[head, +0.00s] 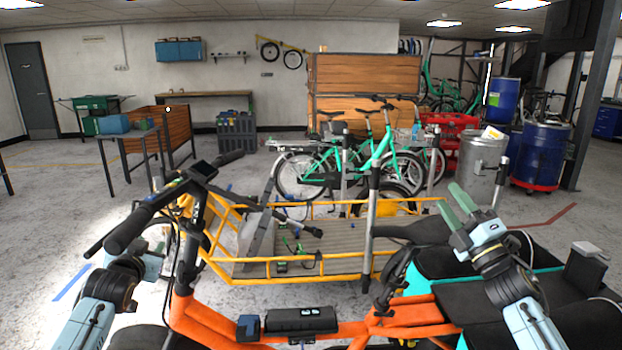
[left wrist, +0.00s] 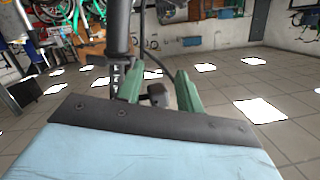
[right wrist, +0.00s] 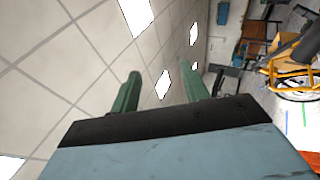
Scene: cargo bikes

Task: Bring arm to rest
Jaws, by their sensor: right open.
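My right gripper (head: 446,196) is raised at the right of the head view, over the dark bench at the bike's right.
An orange cargo bike (head: 210,318) with a yellow cargo frame (head: 290,280) stands close in front. Green bikes (head: 330,170), blue drums (head: 543,155) and a grey bin (head: 483,165) are behind. A workbench (head: 140,133) stands at the left. Open floor lies at the left.

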